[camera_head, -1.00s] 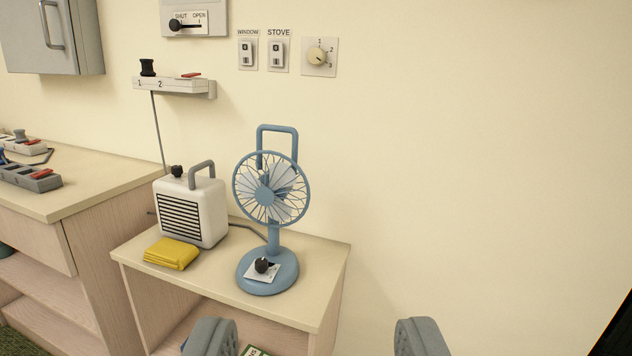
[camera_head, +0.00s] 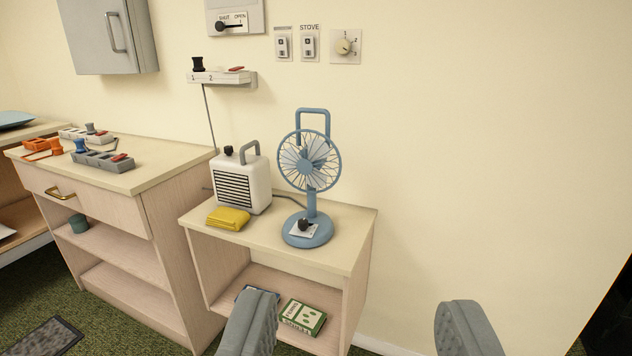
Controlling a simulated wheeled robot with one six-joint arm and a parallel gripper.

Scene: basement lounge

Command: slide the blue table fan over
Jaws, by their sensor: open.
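The blue table fan (camera_head: 310,178) stands upright on the small wooden side table (camera_head: 349,251), towards its right end. It has a round cage, a tall loop handle on top and a round base with a dark knob on a white plate. My gripper (camera_head: 362,325) is open and empty at the bottom of the picture. Its two grey fingers are wide apart, in front of the table and to the lower right of the fan, touching nothing that I can see.
A white heater (camera_head: 242,185) stands left of the fan, with a folded yellow cloth (camera_head: 229,218) in front. Boxes, one green (camera_head: 302,316), lie on the lower shelf. A wider cabinet (camera_head: 110,205) adjoins on the left. The wall (camera_head: 480,150) to the right is bare.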

